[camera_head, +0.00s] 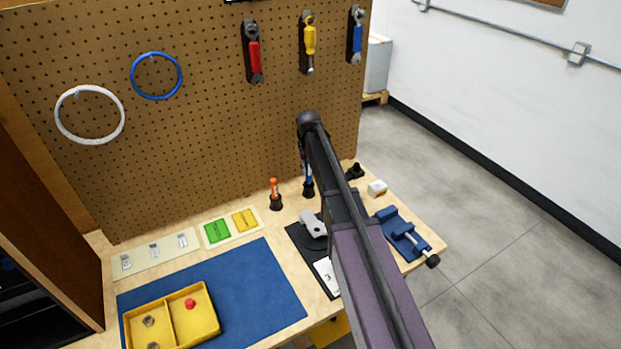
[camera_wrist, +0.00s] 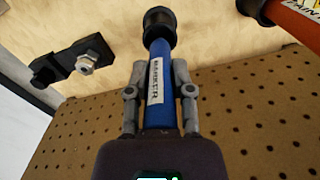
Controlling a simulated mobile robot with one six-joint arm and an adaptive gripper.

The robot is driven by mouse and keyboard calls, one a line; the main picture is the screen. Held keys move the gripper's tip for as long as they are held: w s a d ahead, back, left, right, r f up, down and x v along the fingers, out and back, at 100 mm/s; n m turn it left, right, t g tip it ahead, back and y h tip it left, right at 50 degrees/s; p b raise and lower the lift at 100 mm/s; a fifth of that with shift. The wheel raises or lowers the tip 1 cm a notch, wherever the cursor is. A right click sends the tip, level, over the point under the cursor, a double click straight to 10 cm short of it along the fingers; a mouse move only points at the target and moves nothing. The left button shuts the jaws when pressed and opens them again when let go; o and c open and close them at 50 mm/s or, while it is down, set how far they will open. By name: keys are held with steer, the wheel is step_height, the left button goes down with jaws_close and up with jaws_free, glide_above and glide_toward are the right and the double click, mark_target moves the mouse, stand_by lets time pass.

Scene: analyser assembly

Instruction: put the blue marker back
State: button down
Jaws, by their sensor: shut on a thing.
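The blue marker (camera_wrist: 158,88) carries a white label and sits between the two grey fingers of my gripper (camera_wrist: 161,72) in the wrist view. My gripper is shut on it. The marker's far end meets a black round holder (camera_wrist: 159,24); I cannot tell how deep it is seated. In the head view the blue marker (camera_head: 308,174) stands about upright at its black holder (camera_head: 308,190) at the back of the bench, partly hidden by my arm. My gripper is mostly hidden there behind my own wrist.
An orange marker (camera_head: 274,186) stands in a black holder (camera_head: 276,202) to the left. A black bracket with a metal nut (camera_wrist: 86,62) is near. The pegboard (camera_head: 200,120) rises close behind.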

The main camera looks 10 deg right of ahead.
mark_target(309, 182)
steer(key=shift+f+b, duration=1.65)
steer(key=shift+f, duration=0.15)
steer(key=shift+c, duration=2.4)
jaws_free()
steer(key=shift+r, duration=0.15)
step_height(309, 182, up, 12)
steer(key=p, duration=1.2)
steer(key=shift+s, duration=0.1)
steer(key=s, duration=2.9)
steer(key=shift+d+m, duration=0.3)
steer(key=shift+d, duration=0.05)
